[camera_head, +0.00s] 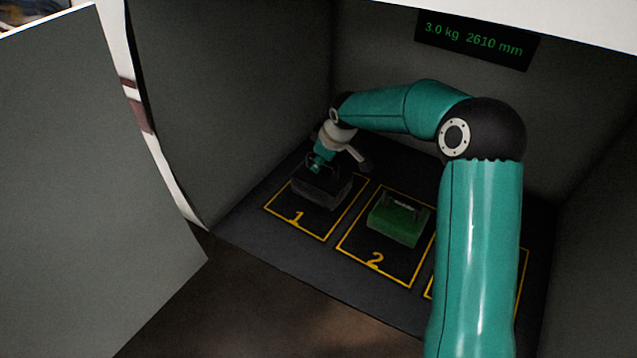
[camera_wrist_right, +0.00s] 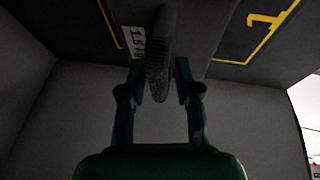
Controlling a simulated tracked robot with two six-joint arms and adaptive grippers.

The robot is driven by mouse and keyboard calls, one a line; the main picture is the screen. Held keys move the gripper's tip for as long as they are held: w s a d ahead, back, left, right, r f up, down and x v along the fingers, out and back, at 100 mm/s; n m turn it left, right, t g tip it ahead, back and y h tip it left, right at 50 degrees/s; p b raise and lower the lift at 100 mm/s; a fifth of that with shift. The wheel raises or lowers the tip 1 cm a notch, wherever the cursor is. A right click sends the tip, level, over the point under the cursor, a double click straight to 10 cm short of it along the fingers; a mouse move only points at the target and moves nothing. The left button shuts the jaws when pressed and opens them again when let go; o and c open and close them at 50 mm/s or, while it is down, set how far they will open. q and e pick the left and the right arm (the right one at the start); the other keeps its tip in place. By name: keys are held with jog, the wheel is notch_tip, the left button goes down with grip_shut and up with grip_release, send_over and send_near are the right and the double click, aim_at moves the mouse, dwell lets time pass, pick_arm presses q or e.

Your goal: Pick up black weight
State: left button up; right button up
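The black weight (camera_head: 320,191) sits in the yellow-outlined space marked 1, on the dark floor of the bay. My right gripper (camera_head: 317,163) is just above it, pointing down at its handle. In the right wrist view the dark handle (camera_wrist_right: 160,60) lies between the two fingers of my right gripper (camera_wrist_right: 161,80). Narrow gaps show beside the handle, so the fingers look open around it; contact nearer the tips is hard to tell. A white label (camera_wrist_right: 134,42), partly hidden, shows beside the handle. My left gripper is not in view.
A green weight (camera_head: 399,219) with a handle sits in space 2, to the right. A third outlined space is partly hidden by my right arm. Grey walls enclose the bay. A display (camera_head: 474,39) on the back wall reads 3.0 kg 2610 mm.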

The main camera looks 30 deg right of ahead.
grip_shut()
jog(key=shift+w+r, duration=0.15)
jog(key=shift+r, duration=0.05)
jog(key=shift+r, duration=0.1)
notch_tip(320, 180, up, 18)
jog(key=shift+b, duration=0.35)
jog(key=shift+c, duration=2)
grip_release()
grip_shut()
